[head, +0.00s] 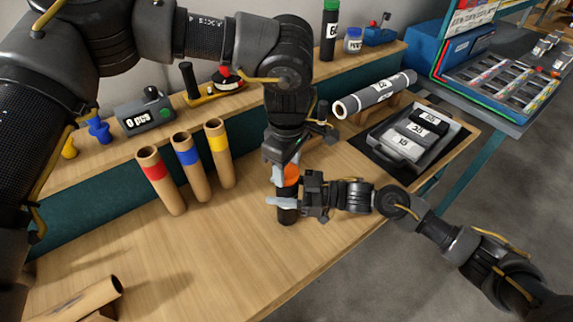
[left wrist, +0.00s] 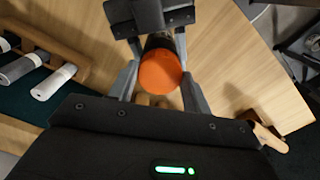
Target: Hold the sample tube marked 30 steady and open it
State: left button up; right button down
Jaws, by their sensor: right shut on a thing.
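A dark sample tube (head: 287,215) with an orange cap (head: 291,173) stands about upright above the front part of the bench. No number can be read on it. My right gripper (head: 287,201) comes in from the right and is shut on the tube's body below the cap. My left gripper (head: 285,172) points down from above, with its fingers around the cap. In the left wrist view the orange cap (left wrist: 160,72) sits between the two grey fingers, which look spread with a small gap. Whether the tube's base touches the bench is unclear.
Three cardboard tubes with red, blue and yellow bands (head: 187,165) stand left of the grippers. A black tray (head: 415,136) with labelled pieces and a grey roll (head: 375,94) on a wooden stand are to the right. A cardboard piece (head: 80,300) lies front left. The front middle bench is clear.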

pick_arm(q)
jog(key=c, duration=0.6)
jog(key=shift+o, duration=0.2)
jog(key=n, duration=1.8)
jog(key=shift+n, duration=0.4)
jog(key=n, duration=0.7)
jog(key=shift+s+r, duration=0.1)
jog(key=n, duration=0.4)
jog(key=shift+n, duration=0.3)
jog(key=n, duration=0.4)
jog(key=shift+n, duration=0.4)
jog(key=n, duration=0.4)
jog(key=shift+s+d+n, duration=0.1)
jog(key=shift+n, duration=0.2)
jog(key=n, duration=0.3)
jog(key=shift+n, duration=0.3)
jog(key=shift+d, duration=0.15)
jog(key=shift+r, duration=0.25)
